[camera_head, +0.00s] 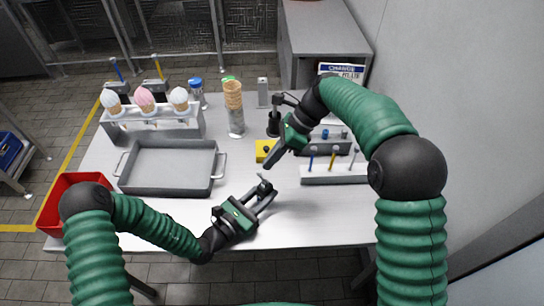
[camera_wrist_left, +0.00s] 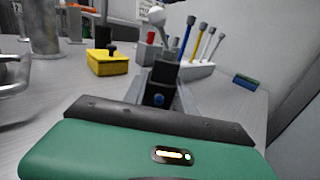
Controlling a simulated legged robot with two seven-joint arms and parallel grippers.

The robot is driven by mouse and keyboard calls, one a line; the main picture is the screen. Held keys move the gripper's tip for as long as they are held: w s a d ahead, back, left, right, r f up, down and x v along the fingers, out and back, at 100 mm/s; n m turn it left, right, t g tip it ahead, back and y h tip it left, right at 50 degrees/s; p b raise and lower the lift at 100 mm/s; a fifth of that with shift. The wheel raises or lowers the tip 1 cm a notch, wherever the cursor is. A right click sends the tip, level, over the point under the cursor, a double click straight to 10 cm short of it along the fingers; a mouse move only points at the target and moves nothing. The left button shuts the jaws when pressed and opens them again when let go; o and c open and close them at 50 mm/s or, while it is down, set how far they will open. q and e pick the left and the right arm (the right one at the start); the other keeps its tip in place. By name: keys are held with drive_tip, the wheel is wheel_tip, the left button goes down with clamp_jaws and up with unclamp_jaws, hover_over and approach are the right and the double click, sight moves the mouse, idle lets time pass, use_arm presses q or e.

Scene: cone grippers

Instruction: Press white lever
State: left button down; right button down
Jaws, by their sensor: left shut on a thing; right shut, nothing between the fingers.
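A white lever block (camera_head: 335,176) stands at the right of the table. A blue lever (camera_head: 309,161), a yellow lever (camera_head: 332,161) and a pale white-grey lever (camera_head: 354,159) rise from it. The levers also show in the left wrist view, with the white one (camera_wrist_left: 208,44) right of the yellow. My left gripper (camera_head: 268,192) is low over the table, left of the block and apart from it. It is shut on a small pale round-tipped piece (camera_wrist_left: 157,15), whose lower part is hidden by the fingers. My right gripper (camera_head: 272,160) is shut and empty, pointing down beside the yellow box.
The yellow box (camera_head: 262,157) with a black knob sits behind my left gripper. A grey tray (camera_head: 170,170), a red bin (camera_head: 62,188) and a rack of ice-cream cones (camera_head: 150,125) are at the left. A cone stack (camera_head: 233,95) stands at the back.

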drive_tip(key=w+v, duration=0.2)
drive_tip(key=v, duration=1.1)
drive_tip(key=shift+f, duration=0.2)
drive_tip(key=shift+w, duration=0.1)
use_arm(q)
drive_tip(key=c, duration=0.9)
unclamp_jaws()
drive_tip(key=shift+a, duration=0.1)
